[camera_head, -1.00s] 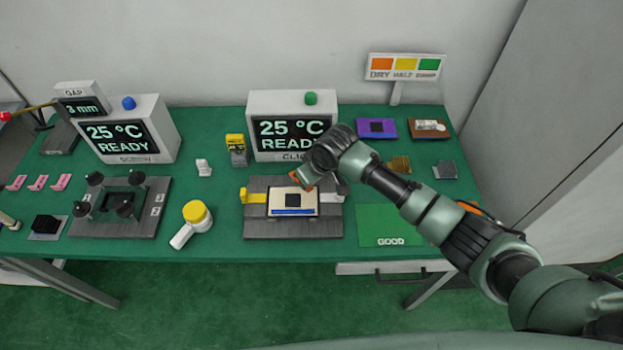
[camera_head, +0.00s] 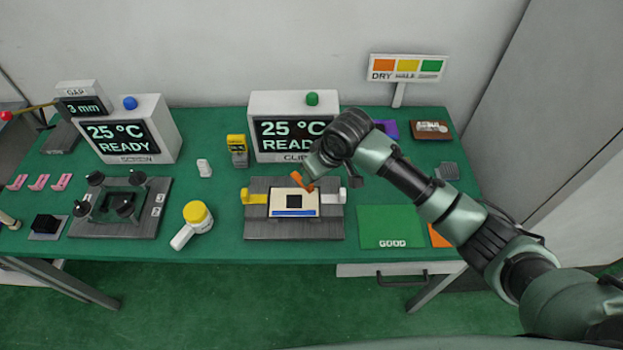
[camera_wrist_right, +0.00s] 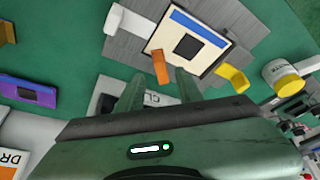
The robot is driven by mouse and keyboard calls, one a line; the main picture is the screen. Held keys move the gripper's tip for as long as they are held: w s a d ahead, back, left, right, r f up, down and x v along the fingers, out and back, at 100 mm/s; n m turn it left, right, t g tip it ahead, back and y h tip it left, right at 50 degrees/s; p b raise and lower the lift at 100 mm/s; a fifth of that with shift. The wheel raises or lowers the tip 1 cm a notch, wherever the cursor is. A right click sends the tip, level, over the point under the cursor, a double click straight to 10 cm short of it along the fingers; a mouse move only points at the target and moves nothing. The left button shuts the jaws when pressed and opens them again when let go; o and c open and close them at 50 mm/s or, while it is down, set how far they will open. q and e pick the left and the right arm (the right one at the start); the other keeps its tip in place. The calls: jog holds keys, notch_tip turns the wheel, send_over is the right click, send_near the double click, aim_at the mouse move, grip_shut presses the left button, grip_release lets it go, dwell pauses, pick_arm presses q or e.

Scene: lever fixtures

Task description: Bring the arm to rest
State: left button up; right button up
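My right gripper (camera_head: 315,170) is over the back edge of the fixture (camera_head: 262,228) under the right-hand display. In the right wrist view its two fingers (camera_wrist_right: 160,88) stand apart. An orange tab (camera_wrist_right: 161,67) shows between and beyond the fingertips, at the back edge of the cream board (camera_head: 281,203). The tab also shows in the head view (camera_head: 300,181). I see no clear grip on it. The board has a dark square and a blue front strip. A yellow lever (camera_head: 250,197) is at its left, a white lever (camera_head: 334,197) at its right. My left gripper is not in view.
The right display box (camera_head: 292,128), reading 25 °C READY, stands just behind the gripper. A yellow-topped container (camera_head: 197,214) is left of the fixture. A second fixture (camera_head: 120,225) stands farther left. The green GOOD mat (camera_head: 385,228) lies at right, under the arm's left side.

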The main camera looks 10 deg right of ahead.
jog(key=shift+v, duration=0.8)
